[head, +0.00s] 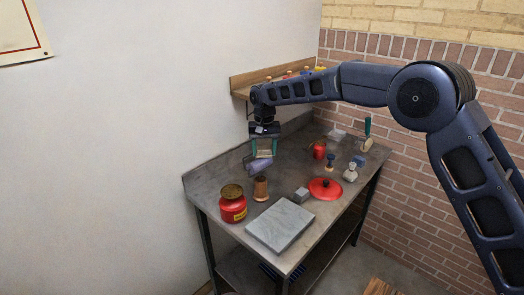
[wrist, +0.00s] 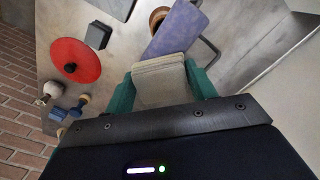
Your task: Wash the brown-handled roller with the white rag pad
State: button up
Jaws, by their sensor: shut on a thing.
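My gripper (head: 264,148) points down over the back left of the grey table, and its green fingers also show in the wrist view (wrist: 162,92). It is shut on the folded, off-white rag pad (wrist: 160,78); the pad's lower edge shows in the head view (head: 263,154). Right by the pad is a purple-grey roller (head: 260,165) with a bent metal frame, also seen in the wrist view (wrist: 178,28). I cannot tell whether the pad touches it. I cannot make out its handle clearly. A brown piece (head: 261,188) stands just in front of the roller.
A red can (head: 232,206), a grey slab (head: 281,226), a small grey block (head: 301,195) and a red disc (head: 325,188) occupy the front. A green-handled roller (head: 367,128) and small tools stand at the right. Walls border the back and left.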

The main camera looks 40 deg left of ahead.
aim_at(251, 163)
jog(key=shift+s, duration=3.3)
jog(key=shift+w, duration=3.25)
jog(key=shift+s, duration=0.5)
jog(key=shift+s+f, duration=0.1)
jog(key=shift+s, duration=2.55)
jog(key=shift+w+r, duration=0.2)
jog(key=shift+w, duration=1)
jog(key=shift+w+f, duration=0.2)
jog(key=shift+w, duration=1.3)
jog(key=shift+w+r, duration=0.1)
jog(key=shift+w, duration=0.7)
jog(key=shift+s, duration=3.75)
notch_tip(251, 163, up, 8)
jog(key=shift+w, duration=0.15)
